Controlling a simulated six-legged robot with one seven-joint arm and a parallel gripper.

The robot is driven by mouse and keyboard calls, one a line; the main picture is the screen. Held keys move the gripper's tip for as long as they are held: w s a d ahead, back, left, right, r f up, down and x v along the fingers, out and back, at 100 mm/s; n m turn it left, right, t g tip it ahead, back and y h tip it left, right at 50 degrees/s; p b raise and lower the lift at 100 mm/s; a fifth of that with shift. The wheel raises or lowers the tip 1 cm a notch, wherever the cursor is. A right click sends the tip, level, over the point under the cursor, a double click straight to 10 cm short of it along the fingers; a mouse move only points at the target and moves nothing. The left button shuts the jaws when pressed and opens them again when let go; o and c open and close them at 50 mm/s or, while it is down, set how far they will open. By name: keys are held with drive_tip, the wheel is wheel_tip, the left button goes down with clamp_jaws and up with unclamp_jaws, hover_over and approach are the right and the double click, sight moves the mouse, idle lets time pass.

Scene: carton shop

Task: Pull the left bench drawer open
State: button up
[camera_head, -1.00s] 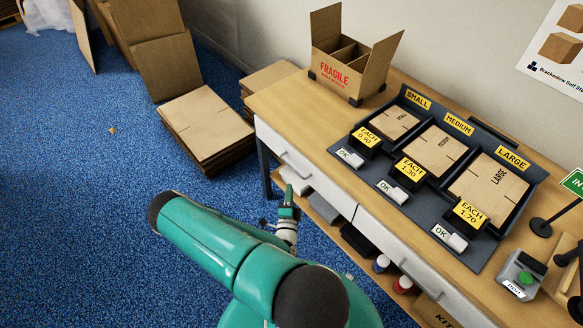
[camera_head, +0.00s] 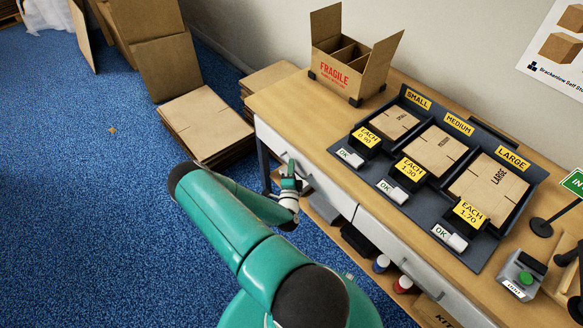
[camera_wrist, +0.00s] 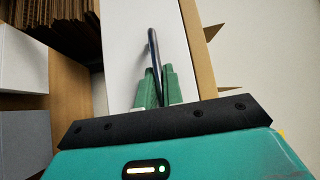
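The left bench drawer (camera_head: 327,190) has a white front and sits closed, flush with the bench. Its front fills the middle of the wrist view (camera_wrist: 128,45). The slim dark drawer handle (camera_wrist: 153,45) stands out from that front. My gripper (camera_head: 290,168) is at the drawer front, over the handle, most of which it hides in the head view. In the wrist view the two green fingers of my gripper (camera_wrist: 159,72) lie close on either side of the handle, with its bar between them, and look shut on it.
On the bench top (camera_head: 285,100) stand an open FRAGILE carton (camera_head: 340,73) and a dark rack of sized cartons (camera_head: 410,205). A second drawer (camera_head: 415,260) is to the right. Flat cardboard (camera_head: 205,125) is stacked on the floor beyond the bench. Blue carpet (camera_head: 90,220) is clear at left.

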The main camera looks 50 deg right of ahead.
drive_tip(key=shift+a, duration=0.1)
clamp_jaws()
drive_tip(key=w+a, duration=0.2)
drive_tip(key=a, duration=1)
drive_tip(key=w+a, duration=0.3)
drive_tip(key=a, duration=0.8)
drive_tip(key=shift+w+a, duration=0.15)
drive_tip(key=shift+a, duration=0.2)
drive_tip(key=shift+o, duration=1.8)
unclamp_jaws()
drive_tip(key=v, duration=1.4)
